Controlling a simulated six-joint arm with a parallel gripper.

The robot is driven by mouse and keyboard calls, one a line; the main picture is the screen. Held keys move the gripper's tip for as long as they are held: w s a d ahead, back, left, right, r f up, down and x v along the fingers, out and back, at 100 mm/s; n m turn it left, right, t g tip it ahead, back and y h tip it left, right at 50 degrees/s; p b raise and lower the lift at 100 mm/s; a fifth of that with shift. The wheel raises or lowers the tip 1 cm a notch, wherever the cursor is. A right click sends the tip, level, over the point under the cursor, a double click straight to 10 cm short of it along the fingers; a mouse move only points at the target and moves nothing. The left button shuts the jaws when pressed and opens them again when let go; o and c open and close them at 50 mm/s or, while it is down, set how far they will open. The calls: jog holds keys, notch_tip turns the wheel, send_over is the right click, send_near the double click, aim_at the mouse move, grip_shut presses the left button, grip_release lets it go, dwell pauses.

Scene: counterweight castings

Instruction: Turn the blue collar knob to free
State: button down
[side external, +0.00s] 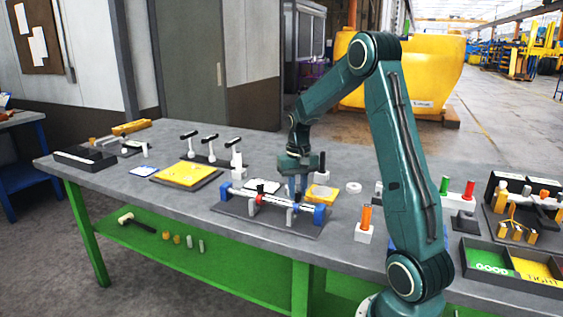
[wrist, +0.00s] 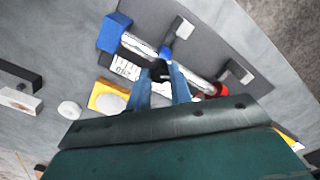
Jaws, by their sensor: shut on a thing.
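A rod fixture lies on a dark base plate (side external: 262,222), with a pale rod between blue end blocks; one end block (wrist: 115,32) shows at upper left in the wrist view. The blue collar (wrist: 167,53) sits on the rod. Its dark knob (wrist: 159,71) is between my fingertips, partly hidden by them. My gripper (side external: 297,196) points down over the blue-collar side of the fixture and is shut on the knob; its fingers also show in the wrist view (wrist: 161,78). The knob's turn angle cannot be made out. A red collar (side external: 258,199) is farther along the rod.
A white lettered card (wrist: 124,69) lies beside the rod. A yellow plate with a round disc (wrist: 110,102) is close to my fingers. Grey brackets (wrist: 238,71) rise from the base plate.

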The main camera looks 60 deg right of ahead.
aim_at(297, 193)
jog(key=n, duration=0.6)
jog(key=shift+n, duration=0.3)
jog(key=n, duration=0.5)
jog(key=shift+n, duration=0.3)
jog(key=c, duration=1.3)
grip_release()
jog(key=shift+o, duration=0.2)
jog(key=shift+r, duration=0.1)
notch_tip(297, 193, up, 14)
